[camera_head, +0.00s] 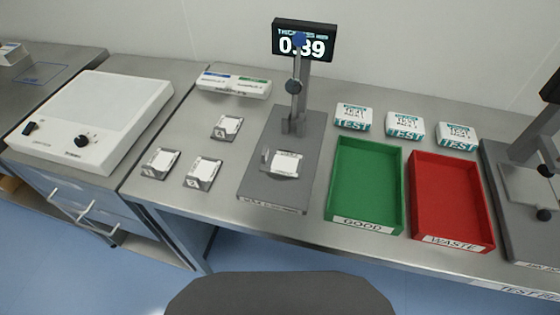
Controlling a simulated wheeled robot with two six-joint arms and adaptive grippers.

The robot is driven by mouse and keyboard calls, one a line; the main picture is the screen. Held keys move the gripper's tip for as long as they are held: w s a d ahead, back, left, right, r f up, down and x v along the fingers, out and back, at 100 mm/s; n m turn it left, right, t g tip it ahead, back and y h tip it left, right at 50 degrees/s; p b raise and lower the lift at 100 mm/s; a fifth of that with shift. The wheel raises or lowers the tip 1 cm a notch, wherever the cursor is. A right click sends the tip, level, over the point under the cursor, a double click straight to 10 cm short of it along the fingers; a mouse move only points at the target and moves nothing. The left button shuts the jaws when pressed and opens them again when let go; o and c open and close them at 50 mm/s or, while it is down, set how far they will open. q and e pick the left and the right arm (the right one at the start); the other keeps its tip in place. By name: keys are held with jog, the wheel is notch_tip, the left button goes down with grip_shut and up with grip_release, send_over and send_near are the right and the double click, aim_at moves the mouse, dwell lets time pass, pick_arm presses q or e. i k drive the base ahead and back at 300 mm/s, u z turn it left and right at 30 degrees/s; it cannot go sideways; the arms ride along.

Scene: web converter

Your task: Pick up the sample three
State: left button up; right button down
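Three small square samples with white tops and grey bases lie on the steel table: one at the back (227,125), one at the front left (160,161) and one at the front right (204,171). A similar white piece (285,163) sits on the thickness gauge (272,193). The marks on the samples' front edges are too small to read, so I cannot tell which is sample three. Neither of my grippers is in view.
A green GOOD tray (338,190) and a red WASTE tray (420,200) stand empty right of the gauge. Three TEST boxes (405,125) stand behind them. A white device (105,105) is at left, another stand (510,180) at right. The table around the samples is clear.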

aim_at(278, 163)
jog(key=u, duration=0.55)
jog(key=k, duration=1.3)
jog(key=z, duration=0.1)
jog(key=i, duration=0.85)
jog(key=z, duration=0.45)
